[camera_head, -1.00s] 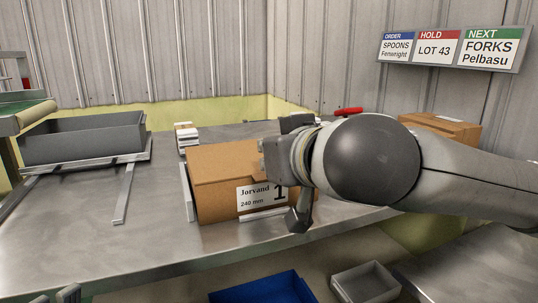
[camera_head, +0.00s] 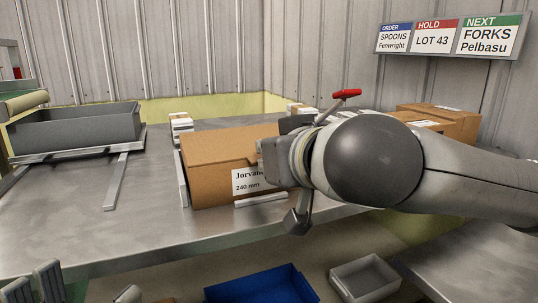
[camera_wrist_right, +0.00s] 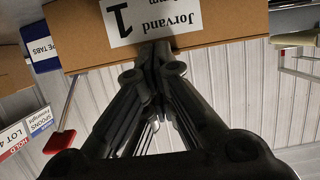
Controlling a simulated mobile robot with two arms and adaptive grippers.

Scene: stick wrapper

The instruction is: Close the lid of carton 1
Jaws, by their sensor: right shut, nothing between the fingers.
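Carton 1 (camera_head: 220,155) is a brown box on the metal bench, with a white "Jorvand 240 mm" label on its front. Its top panel lies across the box; I cannot tell whether it is fully flush. My right gripper (camera_head: 262,157) is at the carton's upper right front and covers part of the label. In the right wrist view, the carton (camera_wrist_right: 235,18) appears upside down. There my right gripper (camera_wrist_right: 156,52) is shut and empty, its tips at or very near the carton's top front edge. Grey fingers of my left gripper (camera_head: 70,285) show at the bottom left; their opening is unclear.
A grey tray (camera_head: 75,130) stands at the left on metal rails. A red-handled lever (camera_head: 346,94) rises behind my right arm. Other brown cartons (camera_head: 455,122) stand at the right. A blue bin (camera_head: 262,287) and a grey bin (camera_head: 365,280) are below the bench's front edge.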

